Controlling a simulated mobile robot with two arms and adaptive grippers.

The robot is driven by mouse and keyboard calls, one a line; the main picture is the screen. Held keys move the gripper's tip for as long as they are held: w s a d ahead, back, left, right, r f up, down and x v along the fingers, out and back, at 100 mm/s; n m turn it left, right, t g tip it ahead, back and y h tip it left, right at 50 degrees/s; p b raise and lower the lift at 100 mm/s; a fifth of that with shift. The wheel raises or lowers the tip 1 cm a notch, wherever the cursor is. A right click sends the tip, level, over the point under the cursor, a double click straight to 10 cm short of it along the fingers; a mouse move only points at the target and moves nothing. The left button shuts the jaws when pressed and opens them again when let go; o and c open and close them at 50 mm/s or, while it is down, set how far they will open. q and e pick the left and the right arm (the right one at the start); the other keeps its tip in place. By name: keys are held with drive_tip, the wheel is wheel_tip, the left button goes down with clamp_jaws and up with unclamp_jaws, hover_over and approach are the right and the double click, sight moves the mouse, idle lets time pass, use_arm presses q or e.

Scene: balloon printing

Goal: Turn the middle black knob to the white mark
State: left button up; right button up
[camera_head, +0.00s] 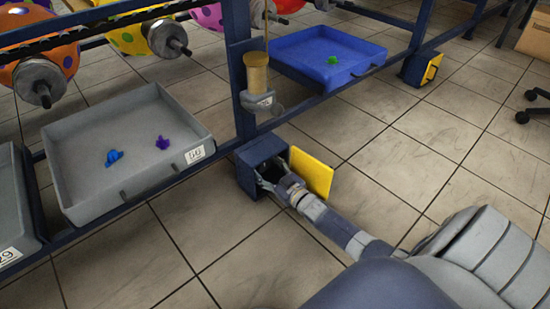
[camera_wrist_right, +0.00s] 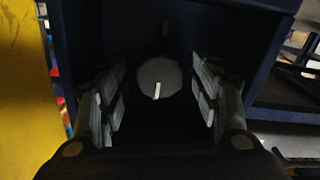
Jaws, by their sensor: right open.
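An open blue box (camera_head: 246,178) with a yellow door (camera_head: 313,173) swung out to the right is fixed to the rack post. My right gripper (camera_head: 266,185) reaches into it from the front. In the right wrist view, a round greyish knob (camera_wrist_right: 160,72) with a short white line on its lower part sits inside the box. My right gripper (camera_wrist_right: 158,88) is open, one finger on each side of the knob with dark gaps between. The knob is hidden in the head view. My left gripper is not in view.
A grey tray (camera_head: 82,133) with blue and purple pieces stands left of the box. A blue tray (camera_head: 352,45) with a green piece is behind right. Another box with a yellow door (camera_head: 432,69) is farther right. Tiled floor is clear in front.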

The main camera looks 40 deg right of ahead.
drive_tip(key=s, duration=0.7)
drive_tip(key=s+d, duration=0.1)
drive_tip(key=s, duration=0.3)
drive_tip(key=shift+s, duration=0.2)
